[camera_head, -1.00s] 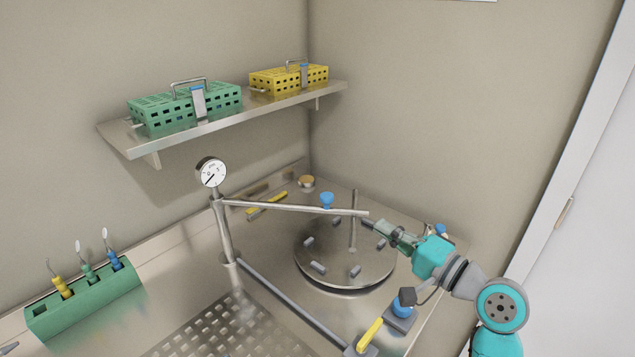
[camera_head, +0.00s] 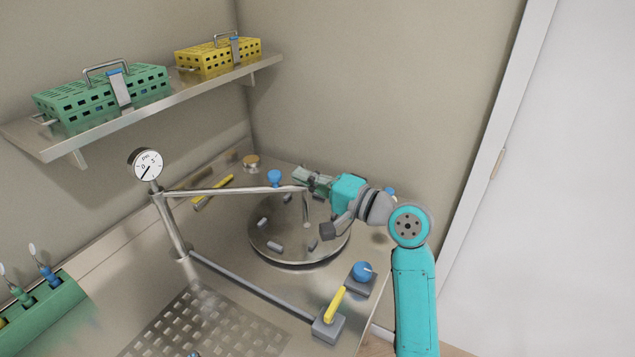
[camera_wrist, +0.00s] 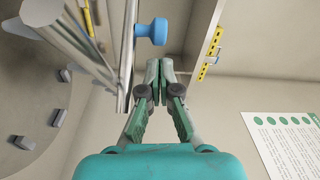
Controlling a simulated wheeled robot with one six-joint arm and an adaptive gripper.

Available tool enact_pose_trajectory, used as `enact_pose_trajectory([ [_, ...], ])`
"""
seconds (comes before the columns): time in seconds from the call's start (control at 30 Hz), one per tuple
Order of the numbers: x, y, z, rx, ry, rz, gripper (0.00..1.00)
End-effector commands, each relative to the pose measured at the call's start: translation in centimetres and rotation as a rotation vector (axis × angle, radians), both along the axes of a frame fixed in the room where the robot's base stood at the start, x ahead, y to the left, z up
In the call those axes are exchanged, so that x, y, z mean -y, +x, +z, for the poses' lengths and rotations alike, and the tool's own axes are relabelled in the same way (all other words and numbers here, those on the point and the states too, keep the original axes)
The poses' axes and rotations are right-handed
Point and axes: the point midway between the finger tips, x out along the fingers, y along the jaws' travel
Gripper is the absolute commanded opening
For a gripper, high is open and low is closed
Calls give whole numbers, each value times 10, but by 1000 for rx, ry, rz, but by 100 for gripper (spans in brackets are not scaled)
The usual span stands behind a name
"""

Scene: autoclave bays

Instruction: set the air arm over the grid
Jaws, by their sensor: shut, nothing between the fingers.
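The air arm (camera_head: 235,191) is a thin metal tube reaching right from a post (camera_head: 172,225) with a pressure gauge (camera_head: 146,164) on top. Its free end lies over the round lid (camera_head: 270,250), with a thin nozzle (camera_head: 306,208) hanging down there. The grid (camera_head: 205,318) is the perforated steel patch at front left, clear of the arm. In the wrist view my fingertips (camera_wrist: 160,68) meet just right of a metal tube (camera_wrist: 128,60); contact is unclear.
A yellow lever (camera_head: 334,303) and blue knob (camera_head: 361,271) sit at the front right. A shelf (camera_head: 190,103) above holds a green basket (camera_head: 90,100) and a yellow basket (camera_head: 215,58). A green brush holder (camera_head: 45,308) stands at left.

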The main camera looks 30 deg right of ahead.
Motion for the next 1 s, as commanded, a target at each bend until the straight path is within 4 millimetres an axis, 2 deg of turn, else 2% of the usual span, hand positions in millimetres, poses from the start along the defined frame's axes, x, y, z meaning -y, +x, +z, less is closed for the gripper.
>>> enact_pose_trajectory([
  [0.1, -11, 16, 1, 0, 0, 2, 0],
  [0.33, -22, 35, 2, 0, 0, 0, 0],
  [1.0, -24, 38, 1, -1, -1, -32, 0],
])
